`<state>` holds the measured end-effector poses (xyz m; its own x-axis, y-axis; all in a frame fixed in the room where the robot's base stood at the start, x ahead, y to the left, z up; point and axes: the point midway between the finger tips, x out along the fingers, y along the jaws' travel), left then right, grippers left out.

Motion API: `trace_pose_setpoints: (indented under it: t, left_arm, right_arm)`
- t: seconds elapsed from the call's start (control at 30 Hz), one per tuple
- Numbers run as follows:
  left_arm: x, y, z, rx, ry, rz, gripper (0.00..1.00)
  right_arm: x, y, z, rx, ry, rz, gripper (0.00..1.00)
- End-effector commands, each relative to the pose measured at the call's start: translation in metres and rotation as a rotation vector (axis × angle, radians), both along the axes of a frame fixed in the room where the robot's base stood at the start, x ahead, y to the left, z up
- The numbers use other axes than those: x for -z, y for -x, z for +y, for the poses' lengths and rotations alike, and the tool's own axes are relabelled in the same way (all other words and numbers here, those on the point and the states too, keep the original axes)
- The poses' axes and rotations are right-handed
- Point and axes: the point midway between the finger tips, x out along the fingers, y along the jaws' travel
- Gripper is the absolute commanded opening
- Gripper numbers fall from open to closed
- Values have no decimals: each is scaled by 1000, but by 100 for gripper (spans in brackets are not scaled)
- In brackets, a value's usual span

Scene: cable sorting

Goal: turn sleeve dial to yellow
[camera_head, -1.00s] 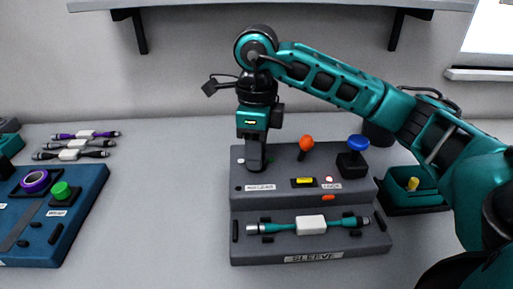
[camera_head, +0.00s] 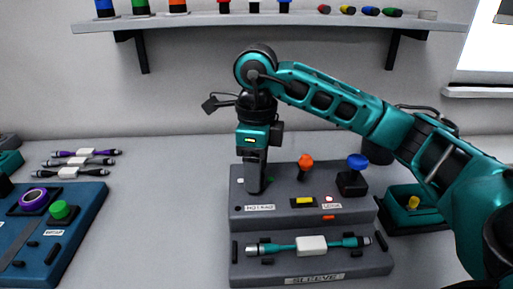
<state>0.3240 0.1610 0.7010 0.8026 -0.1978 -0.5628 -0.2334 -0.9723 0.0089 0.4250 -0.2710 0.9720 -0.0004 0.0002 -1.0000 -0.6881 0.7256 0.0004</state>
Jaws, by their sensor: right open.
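The grey sleeve station (camera_head: 310,266) stands on the table at the centre, with a raised back step and a lower front step. My right gripper (camera_head: 254,188) points down at the left end of the back step. Its jaws are open, and they hide what lies under them, so I cannot see the dial or its pointer. A small green mark (camera_head: 271,180) shows just right of the fingers. A yellow display (camera_head: 304,202) is on the back step's front. A teal cable (camera_head: 283,247) with a white label lies on the front step. My left gripper is not in view.
An orange-topped lever (camera_head: 305,161) and a blue knob (camera_head: 357,161) stand right of the gripper. A teal bin (camera_head: 400,215) is at the right. A blue station (camera_head: 75,213) and several cables (camera_head: 85,162) are at the left. A shelf (camera_head: 220,22) hangs above.

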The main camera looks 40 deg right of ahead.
Motion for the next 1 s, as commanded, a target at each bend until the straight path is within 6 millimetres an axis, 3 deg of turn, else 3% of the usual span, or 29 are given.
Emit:
trace_pose_setpoints:
  t: [0.5,0.7,1.0]
  left_arm:
    - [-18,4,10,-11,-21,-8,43]
    - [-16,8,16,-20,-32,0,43]
    - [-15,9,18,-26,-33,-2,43]
  right_arm:
    - [-102,0,-1,1,1,-4,61]
    - [-121,0,0,1,1,-1,61]
    - [-124,0,0,1,0,1,61]
